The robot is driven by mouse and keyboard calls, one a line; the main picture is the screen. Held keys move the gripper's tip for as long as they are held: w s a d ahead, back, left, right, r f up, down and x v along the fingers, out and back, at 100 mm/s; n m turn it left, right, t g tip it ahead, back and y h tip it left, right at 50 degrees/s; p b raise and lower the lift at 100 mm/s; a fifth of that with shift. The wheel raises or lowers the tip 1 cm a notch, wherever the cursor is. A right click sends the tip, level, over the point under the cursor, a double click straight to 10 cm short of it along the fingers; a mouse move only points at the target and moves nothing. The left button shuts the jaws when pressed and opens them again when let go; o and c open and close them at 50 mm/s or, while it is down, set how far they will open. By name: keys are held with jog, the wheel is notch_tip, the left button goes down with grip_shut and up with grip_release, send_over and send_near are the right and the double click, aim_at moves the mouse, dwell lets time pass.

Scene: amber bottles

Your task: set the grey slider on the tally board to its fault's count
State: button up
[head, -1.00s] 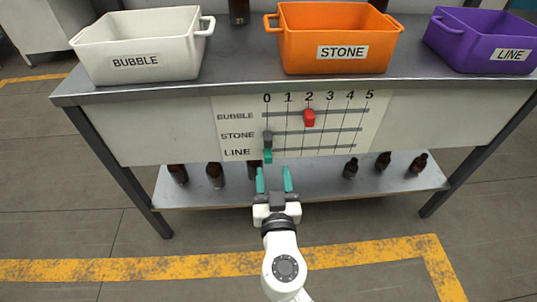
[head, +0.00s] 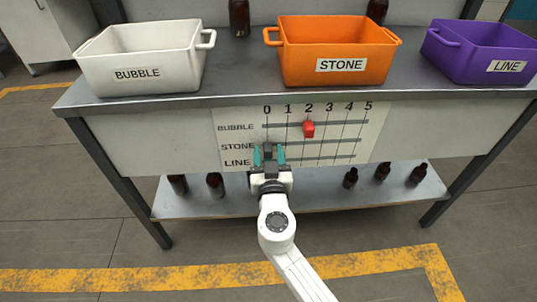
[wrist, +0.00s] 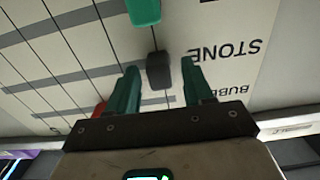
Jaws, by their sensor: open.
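The tally board (head: 370,140) hangs on the bench front, with rows BUBBLE, STONE and LINE and columns 0 to 5. The grey slider (wrist: 159,72) is on the STONE row at 0. My gripper (head: 268,153) is open in front of the board's left part. In the wrist view, my gripper's fingers (wrist: 160,66) stand on either side of the grey slider, with a gap on both sides. The red slider (head: 308,129) is on the BUBBLE row at 2. The green slider (wrist: 144,12) is on the LINE row; my gripper hides it in the head view.
On the bench stand a white BUBBLE bin (head: 90,72), an orange STONE bin (head: 300,70) and a purple LINE bin (head: 455,55). Amber bottles (head: 239,18) stand behind them. Several more (head: 350,178) stand on the lower shelf (head: 320,199). The board's right part is clear.

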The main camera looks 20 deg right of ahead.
jog(key=shift+c, duration=0.2)
grip_shut()
dwell(0.4)
